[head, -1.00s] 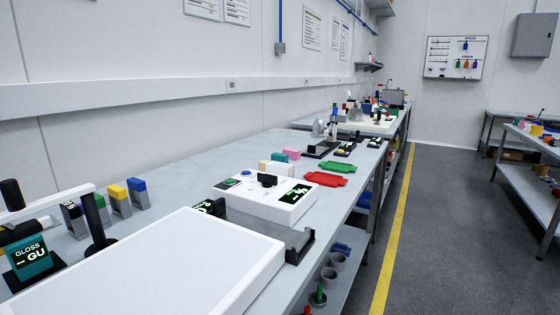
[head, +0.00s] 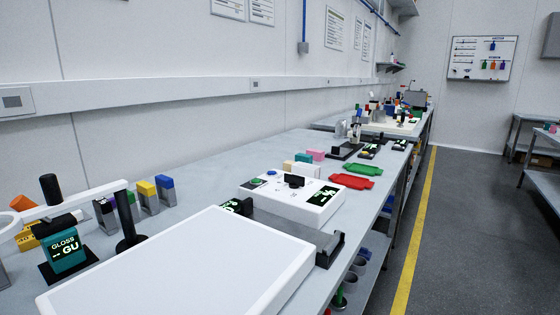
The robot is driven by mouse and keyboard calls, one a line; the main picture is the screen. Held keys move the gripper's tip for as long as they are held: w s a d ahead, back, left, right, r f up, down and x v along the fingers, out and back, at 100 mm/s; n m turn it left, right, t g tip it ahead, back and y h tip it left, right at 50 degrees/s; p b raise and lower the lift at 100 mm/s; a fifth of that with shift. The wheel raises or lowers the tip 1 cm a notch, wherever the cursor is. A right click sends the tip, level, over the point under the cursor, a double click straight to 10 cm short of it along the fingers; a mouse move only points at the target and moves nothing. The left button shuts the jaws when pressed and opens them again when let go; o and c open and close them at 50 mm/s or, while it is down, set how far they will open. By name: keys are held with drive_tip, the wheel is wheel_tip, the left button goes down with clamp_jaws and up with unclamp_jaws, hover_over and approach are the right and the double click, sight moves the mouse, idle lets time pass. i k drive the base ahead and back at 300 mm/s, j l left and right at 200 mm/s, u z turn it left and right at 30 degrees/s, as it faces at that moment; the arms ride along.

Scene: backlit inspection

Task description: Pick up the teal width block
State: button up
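A small teal block (head: 303,159) stands on the long grey bench, beyond the white control box. It is among a pink block (head: 316,155), a cream block (head: 288,165) and a white block (head: 302,168). The white block in front hides its lower part. It is small and far off in the head view. My gripper is not in view.
A large white panel (head: 180,270) fills the near bench. Open floor with a yellow line (head: 415,230) lies right.

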sight(300, 156)
drive_tip(key=i+l+u, duration=0.3)
drive_tip(key=l+u, duration=0.25)
drive_tip(key=i+l+u, duration=0.1)
drive_tip(key=l, duration=0.25)
drive_tip(key=i+l, duration=0.25)
drive_tip(key=i+l+u, duration=0.15)
drive_tip(key=l, duration=0.3)
drive_tip(key=i+l+u, duration=0.1)
drive_tip(key=l, duration=0.25)
drive_tip(key=i+l+u, duration=0.1)
drive_tip(key=l, duration=0.3)
drive_tip(key=i+l, duration=0.1)
drive_tip(key=l, duration=0.3)
drive_tip(key=i+l, duration=0.15)
drive_tip(key=l, duration=0.2)
drive_tip(key=i+l, duration=0.1)
drive_tip(key=l, duration=0.3)
drive_tip(key=i+l, duration=0.15)
drive_tip(key=l, duration=0.25)
drive_tip(key=i+l, duration=0.1)
drive_tip(key=l, duration=0.3)
